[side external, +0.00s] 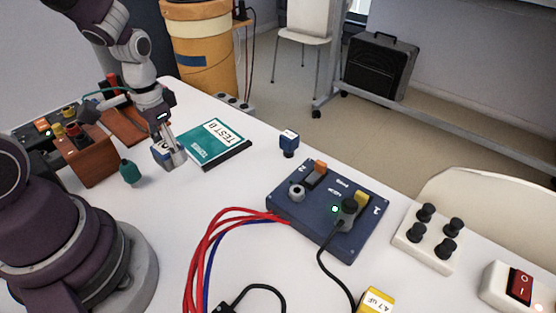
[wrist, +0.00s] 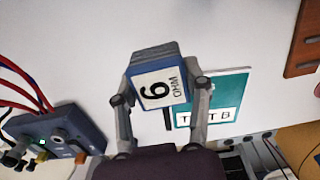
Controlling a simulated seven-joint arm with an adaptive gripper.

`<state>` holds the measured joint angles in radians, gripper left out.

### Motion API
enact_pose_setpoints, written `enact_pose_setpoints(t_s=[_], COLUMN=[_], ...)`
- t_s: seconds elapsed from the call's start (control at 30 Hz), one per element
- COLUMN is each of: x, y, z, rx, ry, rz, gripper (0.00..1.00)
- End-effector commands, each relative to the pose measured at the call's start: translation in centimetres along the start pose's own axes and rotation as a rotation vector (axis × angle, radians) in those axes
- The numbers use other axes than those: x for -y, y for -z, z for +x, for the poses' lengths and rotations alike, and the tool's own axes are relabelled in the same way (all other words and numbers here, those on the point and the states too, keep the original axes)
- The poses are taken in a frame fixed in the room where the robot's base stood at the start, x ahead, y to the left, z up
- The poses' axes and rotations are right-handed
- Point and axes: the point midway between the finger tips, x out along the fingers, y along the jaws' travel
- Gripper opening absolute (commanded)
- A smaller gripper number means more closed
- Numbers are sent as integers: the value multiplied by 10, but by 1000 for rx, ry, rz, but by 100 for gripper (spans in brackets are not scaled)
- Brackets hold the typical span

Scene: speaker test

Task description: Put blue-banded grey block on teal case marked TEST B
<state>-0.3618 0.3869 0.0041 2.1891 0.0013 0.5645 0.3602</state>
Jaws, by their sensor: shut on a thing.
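The blue-banded grey block (side external: 166,153) is between the fingers of my gripper (side external: 168,143), left of the teal case in the side view. In the wrist view the block (wrist: 158,90) shows a white label with a large digit and "OHM", and a finger of my gripper (wrist: 160,92) lies along each side. My gripper is shut on it. I cannot tell whether its underside touches the table. The teal case marked TEST B (side external: 207,145) lies flat beside it, with a dark edge. In the wrist view the case (wrist: 228,92) is partly hidden by a finger.
A dark teal object (side external: 129,172) stands left of the block. A small blue block (side external: 289,142) stands right of the case. A blue switch box (side external: 313,222) with red cables is nearer. Brown wooden boxes (side external: 86,160) stand at left. The case's top looks clear.

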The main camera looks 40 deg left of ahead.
Motion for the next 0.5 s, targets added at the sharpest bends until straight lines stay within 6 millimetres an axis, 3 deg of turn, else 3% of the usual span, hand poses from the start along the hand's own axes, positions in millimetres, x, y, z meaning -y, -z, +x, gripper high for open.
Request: enact_pose_setpoints(t_s=[0.2, 0.5], x=[21, 40], y=[56, 109], z=[7, 12], rx=[0, 2], ry=[0, -1], rz=[3, 5], gripper=[9, 9])
